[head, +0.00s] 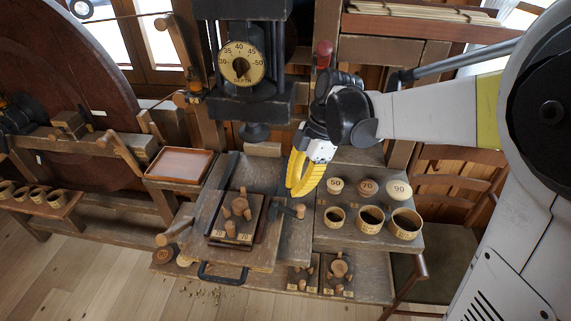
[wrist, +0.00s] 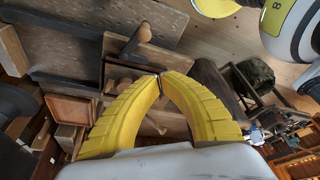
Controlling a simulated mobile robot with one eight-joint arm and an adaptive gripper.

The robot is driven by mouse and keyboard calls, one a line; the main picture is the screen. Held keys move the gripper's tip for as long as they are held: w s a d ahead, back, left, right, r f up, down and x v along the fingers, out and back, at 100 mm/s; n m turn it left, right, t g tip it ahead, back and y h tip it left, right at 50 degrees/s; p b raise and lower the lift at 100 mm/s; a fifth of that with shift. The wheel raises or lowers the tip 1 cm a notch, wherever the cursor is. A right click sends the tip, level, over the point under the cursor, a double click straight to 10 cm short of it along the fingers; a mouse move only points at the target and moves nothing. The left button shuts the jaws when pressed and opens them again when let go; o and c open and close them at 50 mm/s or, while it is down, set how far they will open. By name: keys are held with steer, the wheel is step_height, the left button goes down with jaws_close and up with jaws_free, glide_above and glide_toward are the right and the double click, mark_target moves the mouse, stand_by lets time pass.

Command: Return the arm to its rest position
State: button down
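My gripper (head: 297,190) hangs in the middle of the head view, its yellow ribbed fingers pointing down above the workbench. It is in front of the press and just left of the shelf with the numbered spools. In the wrist view the two fingers of my gripper (wrist: 160,78) arch together and their tips meet, with nothing seen between them. My arm reaches in from the right, bent at a dark wrist joint. The fingers appear to be in the air, apart from the bench.
A press with a depth dial (head: 241,64) stands behind. A fixture board (head: 223,241) with wooden pegs lies on the bench. Numbered discs, one marked 90 (head: 398,189), and cups (head: 405,223) stand at right. A tray (head: 180,165) is at left; a chair (head: 447,190) is behind my arm.

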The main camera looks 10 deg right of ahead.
steer(key=s+d+f+m+t+h+b, duration=0.1)
steer(key=s+d+m+t+h+b, duration=0.1)
steer(key=s+m, duration=0.4)
steer(key=s+d+f+m+t+h+b, duration=0.1)
steer(key=s+d+m+t+b, duration=0.2)
steer(key=m, duration=1.1)
steer(key=s+t+b, duration=0.2)
steer(key=s+t, duration=0.1)
steer(key=shift+s+d+f+h, duration=0.15)
steer(key=shift+d+f+h, duration=0.1)
steer(key=shift+d+h, duration=0.15)
